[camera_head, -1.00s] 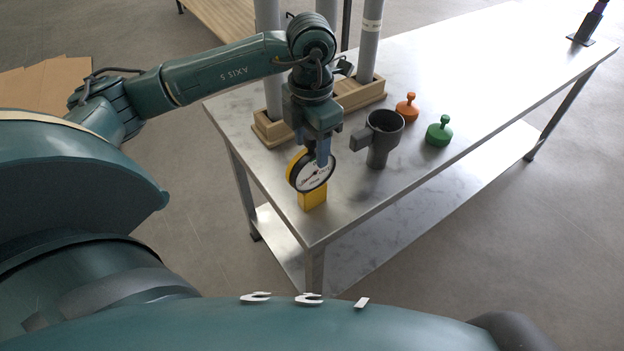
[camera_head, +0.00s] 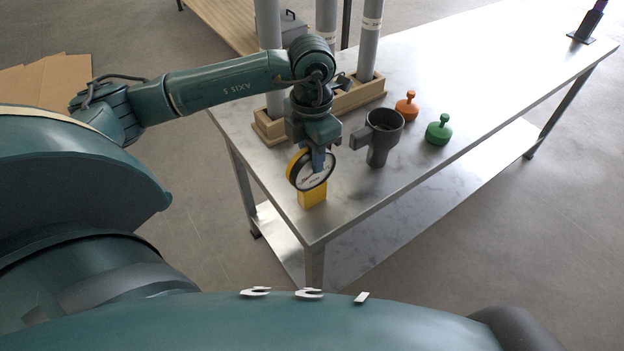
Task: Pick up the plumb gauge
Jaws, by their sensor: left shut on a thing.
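The plumb gauge (camera_head: 297,174) has a round white dial with a yellow and black rim and a yellow block base (camera_head: 312,195). It stands upright near the front left corner of the metal table. My left gripper (camera_head: 319,165) comes down on it from above and is shut on its dial part. The fingers cover part of the dial face. The base appears to be at the tabletop; I cannot tell whether a gap lies under it. My right gripper is not in view.
A grey cup-like fitting with a side branch (camera_head: 378,150) stands close right of the gauge. An orange knobbed plug (camera_head: 407,107) and a green one (camera_head: 438,132) stand farther right. Grey pipes rise from a wooden holder (camera_head: 357,97) behind.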

